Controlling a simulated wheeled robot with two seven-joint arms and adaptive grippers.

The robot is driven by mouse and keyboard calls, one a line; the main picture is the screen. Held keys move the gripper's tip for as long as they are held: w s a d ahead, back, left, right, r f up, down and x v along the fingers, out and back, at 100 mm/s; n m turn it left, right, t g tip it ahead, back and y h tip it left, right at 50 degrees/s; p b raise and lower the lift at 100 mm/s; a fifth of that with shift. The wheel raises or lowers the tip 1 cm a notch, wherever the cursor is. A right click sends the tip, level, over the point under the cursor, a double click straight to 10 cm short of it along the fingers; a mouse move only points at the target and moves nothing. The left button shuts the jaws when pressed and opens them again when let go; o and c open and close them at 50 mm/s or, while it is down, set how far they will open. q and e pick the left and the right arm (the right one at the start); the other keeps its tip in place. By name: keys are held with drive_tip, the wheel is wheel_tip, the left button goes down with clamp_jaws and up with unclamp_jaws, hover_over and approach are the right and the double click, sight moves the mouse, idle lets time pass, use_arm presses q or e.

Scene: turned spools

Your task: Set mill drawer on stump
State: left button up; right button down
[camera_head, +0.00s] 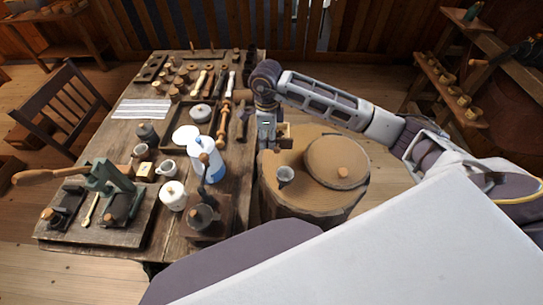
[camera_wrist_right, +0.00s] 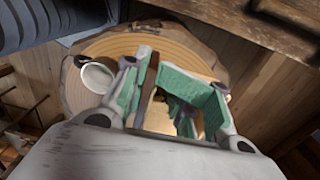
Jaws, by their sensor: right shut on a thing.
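My right gripper (camera_head: 268,138) points down at the back left edge of the stump (camera_head: 275,207). It is shut on the mill drawer (camera_head: 285,131), a small brown wooden piece that shows partly beside the fingers. In the right wrist view the green-padded fingers (camera_wrist_right: 170,95) have a thin brown edge of the drawer (camera_wrist_right: 150,88) between them. The stump top (camera_wrist_right: 120,45) lies beneath them there. I cannot tell whether the drawer touches the stump. The mill (camera_head: 203,217), with a dark bowl and crank, stands on the table's near right corner. My left gripper is out of view.
The stump's back left is bare. The table (camera_head: 125,235) at left is crowded with a blue-and-white jug (camera_head: 205,160), jars and turned tools.

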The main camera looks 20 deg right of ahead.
hover_over(268, 161)
drive_tip(key=shift+w+f+p, duration=0.1)
drive_tip(key=shift+f+p, duration=0.25)
drive_tip(key=shift+f, duration=2.05)
drive_tip(key=shift+f+p, duration=0.3)
drive_tip(key=shift+f, duration=1.6)
drive_tip(key=shift+d+f, duration=0.1)
drive_tip(key=shift+f, duration=0.05)
drive_tip(key=c, duration=0.9)
unclamp_jaws()
drive_tip(key=shift+r, duration=0.2)
drive_tip(key=shift+w+r+b, duration=0.15)
drive_tip(key=shift+r+b, duration=0.9)
drive_tip(key=shift+r, duration=4.95)
